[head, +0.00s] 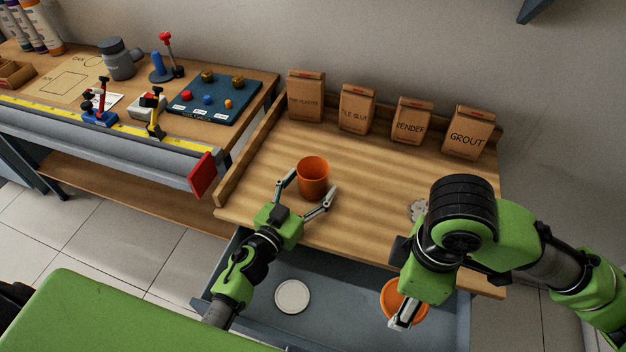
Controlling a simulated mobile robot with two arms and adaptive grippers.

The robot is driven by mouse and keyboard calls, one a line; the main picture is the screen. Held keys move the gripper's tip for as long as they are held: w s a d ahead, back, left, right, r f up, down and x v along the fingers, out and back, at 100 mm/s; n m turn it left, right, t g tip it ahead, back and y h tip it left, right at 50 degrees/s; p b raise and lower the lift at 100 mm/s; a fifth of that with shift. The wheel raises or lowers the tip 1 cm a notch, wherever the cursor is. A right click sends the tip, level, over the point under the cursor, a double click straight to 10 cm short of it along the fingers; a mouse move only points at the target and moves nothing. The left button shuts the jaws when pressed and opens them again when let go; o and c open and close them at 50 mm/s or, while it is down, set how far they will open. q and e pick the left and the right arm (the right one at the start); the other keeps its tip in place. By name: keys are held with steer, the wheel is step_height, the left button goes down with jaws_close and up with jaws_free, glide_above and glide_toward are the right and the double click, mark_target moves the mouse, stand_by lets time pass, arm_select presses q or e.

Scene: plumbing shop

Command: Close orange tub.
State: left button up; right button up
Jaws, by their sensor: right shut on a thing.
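The orange tub (313,179) stands upright on the wooden bench, its top open and no lid on it. My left gripper (309,189) is open, with one finger on each side of the tub; the right finger looks a little apart from its wall. An orange round piece (415,312), seemingly a lid, is at the open drawer below the bench. My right gripper (404,317) is over it and shut on it, its fingers pointing down. My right arm hides much of this piece, and I cannot tell whether it is clear of the drawer floor.
A white round lid (292,296) lies in the grey drawer (338,290). Several paper bags, including the grout bag (469,133), line the bench's back. A grey-white lump (417,210) lies near my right arm. A tool bench (140,85) stands at left. The bench middle is clear.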

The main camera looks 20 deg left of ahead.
arm_select(q)
steer(key=c, duration=1.1)
steer(key=shift+o, duration=0.2)
steer(key=shift+s+a+r+p, duration=0.1)
steer(key=shift+s+r+p, duration=0.2)
steer(key=shift+s+r, duration=0.1)
arm_select(e)
steer(key=shift+r, duration=0.25)
arm_select(q)
steer(key=s+a+r, duration=0.3)
steer(key=s+r, duration=0.4)
steer(key=s, duration=0.6)
steer(key=shift+p, duration=0.35)
arm_select(e)
steer(key=shift+r, duration=0.4)
arm_select(q)
steer(key=shift+w+r, duration=0.1)
steer(key=o, duration=0.4)
steer(key=c, duration=0.8)
steer(key=shift+c, duration=0.2)
